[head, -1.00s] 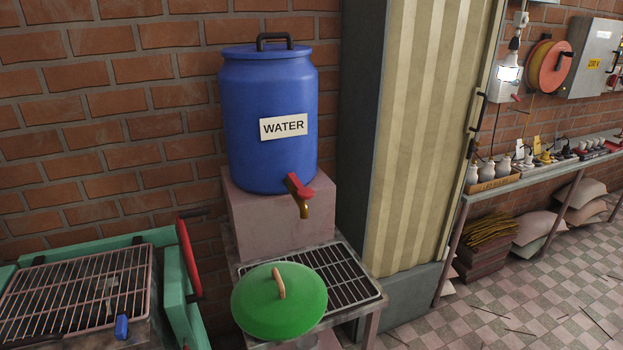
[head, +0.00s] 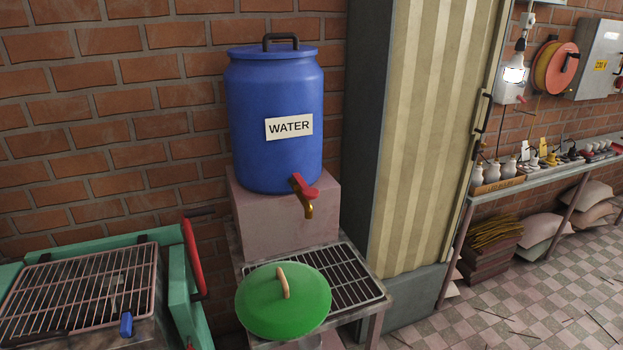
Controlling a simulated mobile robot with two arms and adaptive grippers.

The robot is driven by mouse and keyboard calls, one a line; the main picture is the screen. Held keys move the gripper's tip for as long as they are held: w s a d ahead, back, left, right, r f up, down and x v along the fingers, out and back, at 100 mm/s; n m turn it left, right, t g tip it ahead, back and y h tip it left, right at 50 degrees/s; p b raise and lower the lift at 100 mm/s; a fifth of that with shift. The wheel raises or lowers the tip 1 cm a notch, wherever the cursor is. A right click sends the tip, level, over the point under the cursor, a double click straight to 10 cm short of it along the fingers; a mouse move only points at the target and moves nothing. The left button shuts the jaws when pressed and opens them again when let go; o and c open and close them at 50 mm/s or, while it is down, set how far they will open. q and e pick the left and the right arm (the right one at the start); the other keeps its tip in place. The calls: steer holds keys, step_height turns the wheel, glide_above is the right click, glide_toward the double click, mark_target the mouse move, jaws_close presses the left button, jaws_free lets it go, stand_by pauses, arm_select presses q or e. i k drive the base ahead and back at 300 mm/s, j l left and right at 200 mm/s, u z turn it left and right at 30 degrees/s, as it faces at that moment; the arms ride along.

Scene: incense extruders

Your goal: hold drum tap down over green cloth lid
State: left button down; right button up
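The blue water drum (head: 276,100) with a "WATER" label stands upright on a pinkish block. Its tap (head: 306,193) has a red handle and a brass spout pointing down, low on the drum's front right. A round green lid (head: 265,307) with a tan handle (head: 283,282) sits below the tap, over the front left of the black drain grate (head: 349,280). The spout's tip is above the lid's back right edge, with a gap between. I cannot tell whether the lid is cloth. Neither of my grippers is in view.
A green-framed unit with a wire rack (head: 83,290) and a red handle (head: 193,258) stands left of the grate. A cream ribbed door (head: 425,140) is right of the drum. A shelf (head: 545,170) with bottles and plugs runs along the right wall, with sacks (head: 545,235) below.

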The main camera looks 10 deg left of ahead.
mark_target(309, 193)
steer(key=i+l+u, duration=0.1)
steer(key=l+u, duration=0.15)
steer(key=u, duration=0.15)
steer(key=l+u, duration=0.25)
steer(key=u, duration=0.2)
steer(key=i+l+u, duration=0.15)
steer(key=l, duration=0.8)
steer(key=l+u, duration=0.15)
steer(key=l, duration=0.85)
